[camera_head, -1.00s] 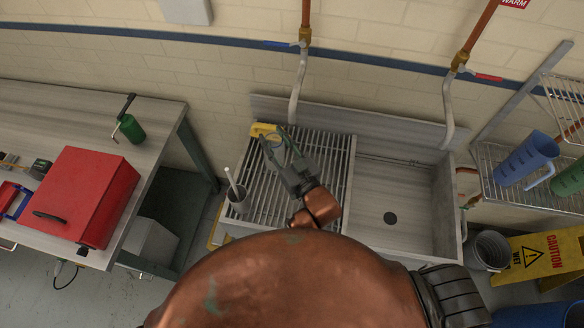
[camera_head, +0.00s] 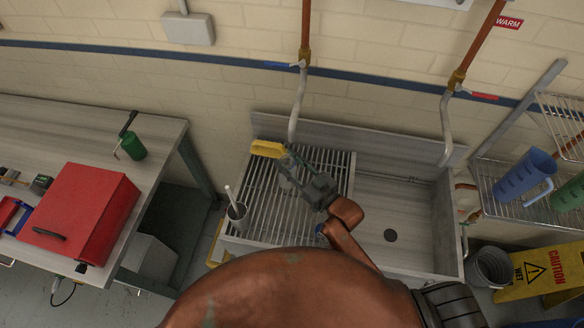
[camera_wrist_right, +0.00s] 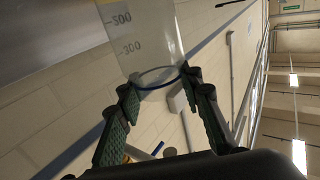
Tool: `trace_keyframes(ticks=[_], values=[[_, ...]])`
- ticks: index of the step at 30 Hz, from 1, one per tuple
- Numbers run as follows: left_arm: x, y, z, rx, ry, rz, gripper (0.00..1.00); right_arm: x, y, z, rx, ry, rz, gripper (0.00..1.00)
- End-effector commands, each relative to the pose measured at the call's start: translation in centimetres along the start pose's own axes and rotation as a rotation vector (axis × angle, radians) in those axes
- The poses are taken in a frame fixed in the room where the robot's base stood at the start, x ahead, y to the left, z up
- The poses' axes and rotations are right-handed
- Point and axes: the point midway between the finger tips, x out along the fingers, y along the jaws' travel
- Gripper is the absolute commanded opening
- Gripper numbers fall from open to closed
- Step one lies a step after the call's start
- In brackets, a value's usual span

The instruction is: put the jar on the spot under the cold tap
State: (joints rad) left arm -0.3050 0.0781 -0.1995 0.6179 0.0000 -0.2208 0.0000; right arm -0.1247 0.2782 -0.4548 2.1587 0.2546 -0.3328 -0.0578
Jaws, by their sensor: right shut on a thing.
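My right gripper (camera_head: 290,168) is over the slatted drainer on the left half of the sink unit, shut on the clear jar. In the right wrist view the jar (camera_wrist_right: 145,40), with 200 and 300 marks, is held between the green-padded fingers (camera_wrist_right: 160,88). In the head view the jar is see-through and hard to make out. The cold tap (camera_head: 297,110), with a blue handle (camera_head: 278,65), hangs down above the back of the slatted drainer (camera_head: 262,205). I cannot tell the jar's height above the slats. My left gripper is not in view.
A yellow object (camera_head: 267,149) lies near the drainer's back left, close to the gripper. A grey cup (camera_head: 237,212) with a stick stands at its left edge. The warm tap (camera_head: 446,125) hangs over the open basin (camera_head: 392,205) at right. A blue jug (camera_head: 525,174) stands on the shelf.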

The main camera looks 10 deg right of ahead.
Motion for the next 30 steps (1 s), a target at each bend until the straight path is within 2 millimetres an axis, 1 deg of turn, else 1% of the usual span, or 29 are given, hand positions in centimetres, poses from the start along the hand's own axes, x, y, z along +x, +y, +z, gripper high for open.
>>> trace_keyframes(ticks=[1,5,8,9,12,15,25,26,30], values=[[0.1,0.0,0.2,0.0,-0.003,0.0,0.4,-0.1,0.3,0.4,-0.001,-0.001,-0.001,0.0],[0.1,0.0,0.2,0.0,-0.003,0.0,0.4,-0.4,0.8,1.1,-0.001,-0.001,0.0,0.0],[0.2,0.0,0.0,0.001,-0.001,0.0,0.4,-0.7,1.5,2.3,-0.001,-0.003,0.001,0.0],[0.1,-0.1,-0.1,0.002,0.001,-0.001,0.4,-0.7,1.4,3.0,0.001,-0.004,0.001,0.0],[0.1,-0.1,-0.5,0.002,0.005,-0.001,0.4,-0.7,1.3,4.2,0.001,-0.002,0.0,0.0],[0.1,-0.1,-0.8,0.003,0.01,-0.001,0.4,-0.7,1.3,4.8,0.0,0.0,0.0,0.0],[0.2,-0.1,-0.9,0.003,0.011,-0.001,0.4,-0.6,1.3,5.0,0.0,0.0,0.0,0.0],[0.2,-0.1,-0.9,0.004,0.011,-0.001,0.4,-0.6,1.3,5.0,0.0,0.0,0.0,0.35],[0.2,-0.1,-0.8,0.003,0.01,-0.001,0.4,-0.6,1.3,5.0,0.0,0.0,0.0,0.45]])
